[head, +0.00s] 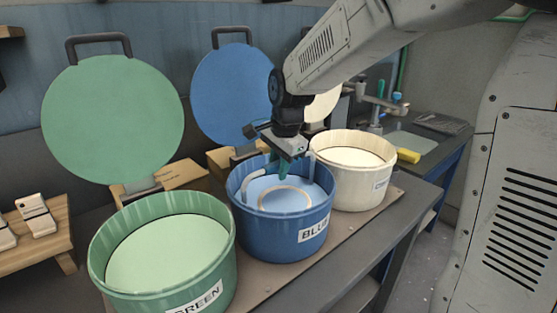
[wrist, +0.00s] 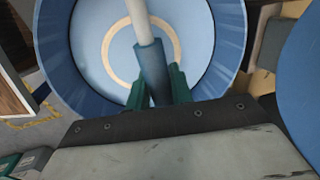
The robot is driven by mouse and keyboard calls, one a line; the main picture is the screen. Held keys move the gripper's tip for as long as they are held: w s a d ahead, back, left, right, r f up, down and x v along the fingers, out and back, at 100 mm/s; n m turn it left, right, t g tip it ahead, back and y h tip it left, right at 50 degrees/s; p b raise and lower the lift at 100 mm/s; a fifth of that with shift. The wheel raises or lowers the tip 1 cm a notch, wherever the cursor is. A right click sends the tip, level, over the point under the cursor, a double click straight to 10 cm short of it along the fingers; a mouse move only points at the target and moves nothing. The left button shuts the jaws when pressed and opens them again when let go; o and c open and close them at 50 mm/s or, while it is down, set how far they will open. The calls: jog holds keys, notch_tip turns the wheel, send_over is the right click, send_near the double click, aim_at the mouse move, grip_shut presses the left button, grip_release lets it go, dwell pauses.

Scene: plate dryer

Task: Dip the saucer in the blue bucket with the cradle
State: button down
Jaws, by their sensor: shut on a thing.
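My gripper (head: 284,168) points down over the blue bucket (head: 268,232). In the wrist view its green fingers (wrist: 157,86) are shut on the blue-grey grip of the cradle (wrist: 152,62). A white rod runs from the grip over the bucket. The bucket's wall (wrist: 228,50) surrounds it in the wrist view. A pale cream ring (head: 263,201) shows inside the bucket, also in the wrist view (wrist: 106,48). I cannot tell whether it is the saucer's rim or part of the cradle, nor its exact depth. Pale bent tubes show at the bucket's left and right inside.
A green bucket (head: 140,292) stands at front left and a white bucket (head: 350,187) at back right, close to the blue one. Round green (head: 112,120) and blue (head: 235,92) lids stand upright behind. A yellow sponge (head: 408,155) lies by the sink.

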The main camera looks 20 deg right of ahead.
jog(key=shift+f, duration=1.65)
dwell(1.5)
notch_tip(320, 180, up, 18)
jog(key=shift+f, duration=0.25)
dwell(2.2)
dwell(1.6)
